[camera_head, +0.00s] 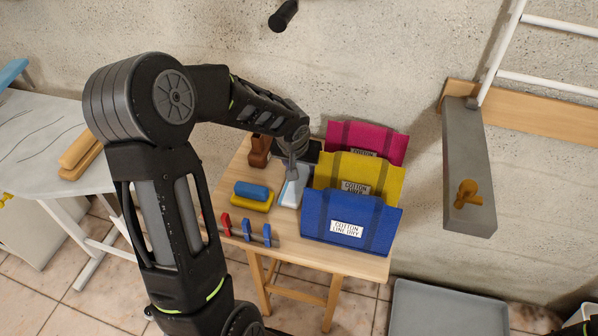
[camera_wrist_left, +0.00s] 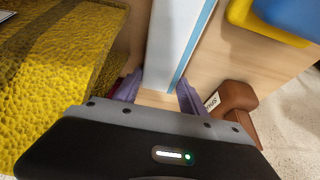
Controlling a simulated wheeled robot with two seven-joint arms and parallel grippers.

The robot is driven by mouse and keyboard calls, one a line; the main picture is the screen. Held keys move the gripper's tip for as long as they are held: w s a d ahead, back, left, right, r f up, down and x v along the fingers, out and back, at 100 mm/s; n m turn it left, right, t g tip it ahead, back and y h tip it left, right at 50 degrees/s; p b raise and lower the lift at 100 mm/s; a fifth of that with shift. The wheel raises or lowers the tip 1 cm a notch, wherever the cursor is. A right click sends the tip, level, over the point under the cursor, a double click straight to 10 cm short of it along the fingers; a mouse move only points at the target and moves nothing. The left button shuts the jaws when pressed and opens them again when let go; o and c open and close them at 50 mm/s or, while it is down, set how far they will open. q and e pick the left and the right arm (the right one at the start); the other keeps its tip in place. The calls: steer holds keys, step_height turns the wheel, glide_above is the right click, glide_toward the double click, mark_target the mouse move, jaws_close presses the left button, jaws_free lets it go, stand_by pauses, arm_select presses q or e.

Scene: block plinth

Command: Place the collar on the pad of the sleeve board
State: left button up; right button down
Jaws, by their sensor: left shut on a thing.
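My left gripper (camera_head: 294,160) reaches down over the small wooden table. In the left wrist view its purple fingertips (camera_wrist_left: 158,92) are shut on the near end of a long white piece with a blue edge (camera_wrist_left: 178,40). This white-and-blue piece also shows in the head view (camera_head: 293,188), low over or on the table; I cannot tell if it touches. It may be the collar, but its shape is partly hidden. A tan two-layer wooden piece (camera_head: 80,152), perhaps the sleeve board, lies on the pale board at the left. Its pad cannot be made out.
Magenta (camera_head: 368,140), yellow (camera_head: 378,182) and blue (camera_head: 350,222) labelled bags line the table's right side. A blue-and-yellow stack (camera_head: 252,194), red and blue clips (camera_head: 246,229) and a brown item (camera_head: 259,150) are left of the gripper. A grey tray (camera_head: 440,310) lies right.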

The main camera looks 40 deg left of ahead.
arm_select(q)
step_height(320, 180, up, 10)
steer(key=shift+p, duration=0.3)
stand_by(0.7)
